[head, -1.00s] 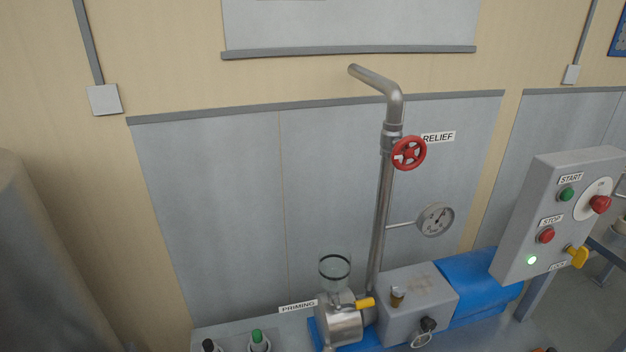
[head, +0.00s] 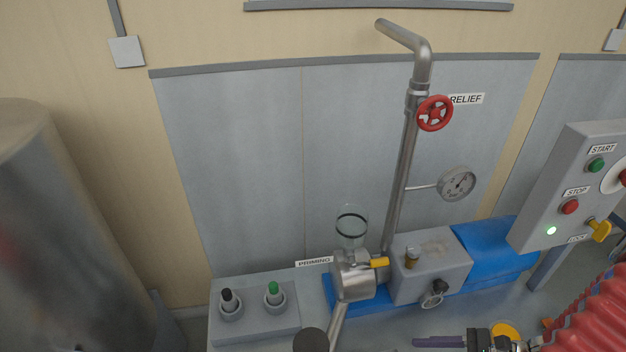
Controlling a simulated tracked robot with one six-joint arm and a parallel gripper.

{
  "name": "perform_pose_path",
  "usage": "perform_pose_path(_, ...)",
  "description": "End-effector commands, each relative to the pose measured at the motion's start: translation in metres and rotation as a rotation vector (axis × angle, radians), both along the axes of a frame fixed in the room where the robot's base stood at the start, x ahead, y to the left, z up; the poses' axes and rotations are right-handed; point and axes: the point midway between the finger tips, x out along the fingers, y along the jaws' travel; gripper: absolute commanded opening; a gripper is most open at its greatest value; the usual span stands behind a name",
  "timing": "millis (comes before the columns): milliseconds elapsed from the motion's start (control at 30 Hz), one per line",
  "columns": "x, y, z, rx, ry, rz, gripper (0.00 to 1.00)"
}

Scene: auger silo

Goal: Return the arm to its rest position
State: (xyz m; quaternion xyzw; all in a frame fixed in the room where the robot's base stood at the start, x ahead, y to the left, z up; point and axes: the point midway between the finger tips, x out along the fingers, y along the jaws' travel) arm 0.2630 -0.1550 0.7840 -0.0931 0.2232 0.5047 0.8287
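My arm shows at the bottom right of the head view as a red ribbed sleeve with dark parts at its end. My gripper (head: 440,341) is only partly in view at the bottom edge, where one dark purple finger-like bar points left. The rest of it is cut off, so I cannot tell whether it is open or holds anything. It appears in front of the pump bench, with the pump's grey block (head: 430,272) above it in the picture.
A steel pipe (head: 403,165) carries a red relief valve wheel (head: 435,113) and a gauge (head: 457,184). A control box (head: 575,185) with a lit green lamp stands right. A priming pump (head: 354,280) with a lever and two capped holders (head: 231,304) are left. A large cylinder (head: 60,230) stands far left.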

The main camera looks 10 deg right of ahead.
Motion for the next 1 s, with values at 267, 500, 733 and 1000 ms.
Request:
perform_pose_path(267, -0.007, 0.009, 0.027, -0.223, -0.06, 0.296, 0.54)
perform_pose_path(500, -0.009, 0.013, 0.049, -0.405, -0.118, 0.535, 0.54)
perform_pose_path(733, -0.006, 0.014, 0.073, -0.576, -0.184, 0.752, 0.54)
perform_pose_path(1000, 0.002, 0.017, 0.105, -0.771, -0.271, 0.986, 0.54)
